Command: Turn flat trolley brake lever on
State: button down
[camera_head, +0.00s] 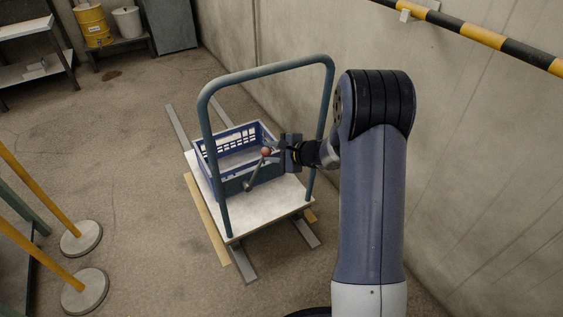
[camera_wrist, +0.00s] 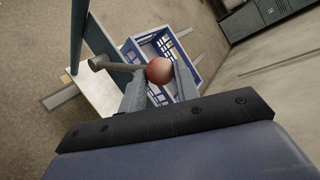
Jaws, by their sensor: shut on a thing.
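The flat trolley (camera_head: 277,204) has a pale deck and a teal tube handle (camera_head: 265,71). Its brake lever (camera_head: 256,172) is a grey rod that slants up to a red ball knob (camera_head: 266,152). In the wrist view the red knob (camera_wrist: 159,70) sits between the two grey fingers of my gripper (camera_wrist: 159,84), and the lever rod (camera_wrist: 117,65) runs left from it to a pivot. My gripper (camera_head: 273,152) reaches in from the right in the head view and is shut on the knob. The fingertips are partly hidden there.
A blue crate (camera_head: 222,141) stands on the trolley deck behind the lever. Grey rails lie on the floor around the trolley. Yellow posts (camera_head: 50,200) stand at left. A wall (camera_head: 460,130) with a striped bar (camera_head: 480,35) runs close along the right.

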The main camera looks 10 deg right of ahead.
jog(key=s+a+r+n+h+b, duration=0.2)
jog(key=a+n+h+b, duration=0.1)
jog(key=a+b, duration=0.4)
jog(key=shift+s+a+t+h, duration=0.3)
jog(key=shift+a+h, duration=0.15)
jog(key=shift+h, duration=0.05)
jog(key=c, duration=1.3)
grip_release()
jog(key=shift+a, duration=0.1)
jog(key=shift+c, duration=0.2)
jog(key=shift+r, duration=0.1)
jog(key=p+v, duration=0.3)
jog(key=v, duration=0.7)
jog(key=shift+s+r, duration=0.2)
jog(key=shift+s, duration=0.1)
